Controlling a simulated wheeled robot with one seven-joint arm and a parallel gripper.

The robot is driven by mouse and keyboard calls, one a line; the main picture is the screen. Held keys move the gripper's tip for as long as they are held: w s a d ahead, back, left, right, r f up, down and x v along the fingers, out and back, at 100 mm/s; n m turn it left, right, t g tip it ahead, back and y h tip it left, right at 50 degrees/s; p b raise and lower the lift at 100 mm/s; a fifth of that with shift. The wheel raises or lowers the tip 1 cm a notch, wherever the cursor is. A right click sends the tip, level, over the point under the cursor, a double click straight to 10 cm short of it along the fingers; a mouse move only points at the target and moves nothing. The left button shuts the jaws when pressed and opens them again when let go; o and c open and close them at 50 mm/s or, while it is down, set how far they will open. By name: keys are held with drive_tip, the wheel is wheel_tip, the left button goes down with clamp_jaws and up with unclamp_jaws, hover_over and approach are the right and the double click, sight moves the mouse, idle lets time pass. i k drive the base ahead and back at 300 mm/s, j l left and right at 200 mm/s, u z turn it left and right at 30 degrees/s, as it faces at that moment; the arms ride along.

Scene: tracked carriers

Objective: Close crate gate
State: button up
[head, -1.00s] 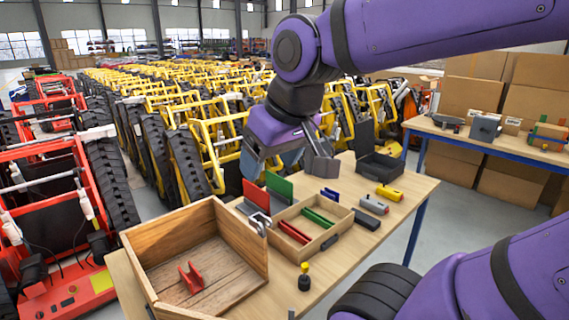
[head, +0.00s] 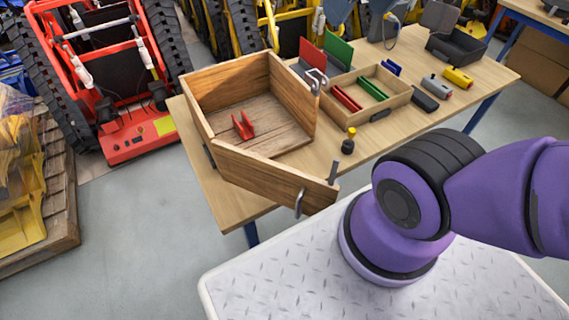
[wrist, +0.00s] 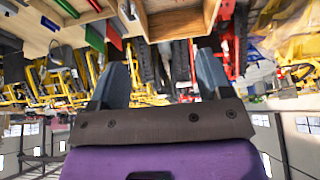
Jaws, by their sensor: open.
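The wooden crate (head: 232,68) stands on the left of the workbench, its front side open. Its gate (head: 265,178) is a wooden panel joined near the crate's front left corner. The gate is swung outward, its free right end reaching past the bench's front edge, with a metal handle (head: 299,203) on its outer face. A metal latch piece (head: 316,80) sits at the crate's right side. A red bracket (head: 243,126) lies inside the crate. My gripper (wrist: 160,78) is open and empty in the wrist view, apart from the crate, which shows at the top.
A divided tray (head: 398,98) with red and green bars stands right of the crate. A small black-and-yellow knob piece (head: 349,142) is on the bench near the gate's free end. A dark bin (head: 457,48) is at the back right.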

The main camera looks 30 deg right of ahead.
sight(303, 193)
drive_tip(key=k+j+u, duration=0.25)
drive_tip(key=k, duration=0.15)
drive_tip(key=k+j+u, duration=0.3)
drive_tip(key=k+l, duration=0.1)
